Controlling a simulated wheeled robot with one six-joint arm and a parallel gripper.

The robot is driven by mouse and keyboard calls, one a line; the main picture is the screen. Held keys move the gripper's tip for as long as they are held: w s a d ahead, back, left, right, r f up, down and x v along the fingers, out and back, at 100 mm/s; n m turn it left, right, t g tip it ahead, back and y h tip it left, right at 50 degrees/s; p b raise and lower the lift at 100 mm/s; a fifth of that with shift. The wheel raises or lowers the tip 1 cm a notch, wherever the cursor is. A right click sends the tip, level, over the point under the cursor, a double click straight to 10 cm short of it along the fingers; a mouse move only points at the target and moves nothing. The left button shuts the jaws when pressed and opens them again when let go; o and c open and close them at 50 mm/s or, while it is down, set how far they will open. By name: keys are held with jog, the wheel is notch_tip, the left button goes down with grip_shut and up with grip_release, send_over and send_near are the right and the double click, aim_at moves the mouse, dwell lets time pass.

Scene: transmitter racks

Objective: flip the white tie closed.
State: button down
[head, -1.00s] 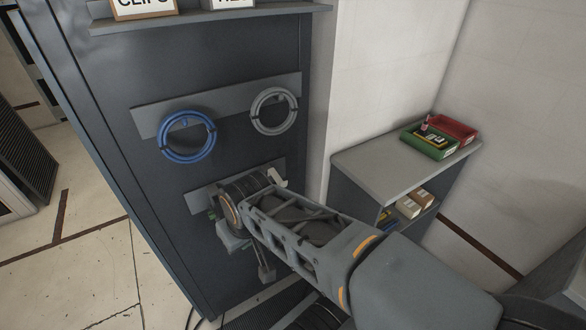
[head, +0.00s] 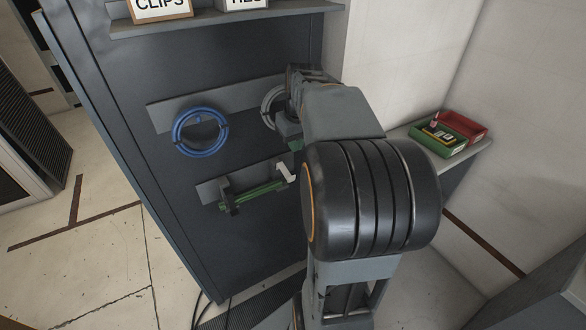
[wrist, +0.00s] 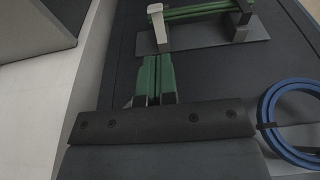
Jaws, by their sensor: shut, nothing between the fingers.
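The white tie (head: 286,173) sits at the right end of a green cable bundle (head: 258,190) on the lower grey bracket (head: 208,192) of the dark rack panel. Its pale strap stands out from the cables, so it looks open. In the wrist view the white tie (wrist: 158,30) shows at the top, by the green bundle (wrist: 200,12). A dark tie (head: 228,196) is at the bundle's left end. My gripper (head: 296,146) is above the white tie in the head view. Its green fingers (wrist: 156,62) are shut and empty, apart from the tie in the picture.
A blue coil (head: 200,132) and a grey coil (head: 269,107), partly hidden by my arm, hang on the upper bracket. Shelf boxes, one labelled CLIPS (head: 160,7), are above. Green (head: 436,140) and red (head: 470,126) trays sit on the right cabinet.

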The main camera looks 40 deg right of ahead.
jog(key=shift+d+r, duration=0.15)
jog(key=shift+d, duration=0.45)
jog(key=p, duration=0.1)
send_near(286, 170)
jog(key=s+f, duration=0.3)
jog(key=f, duration=0.3)
jog(key=shift+a, duration=0.35)
jog(key=shift+s+f, duration=0.1)
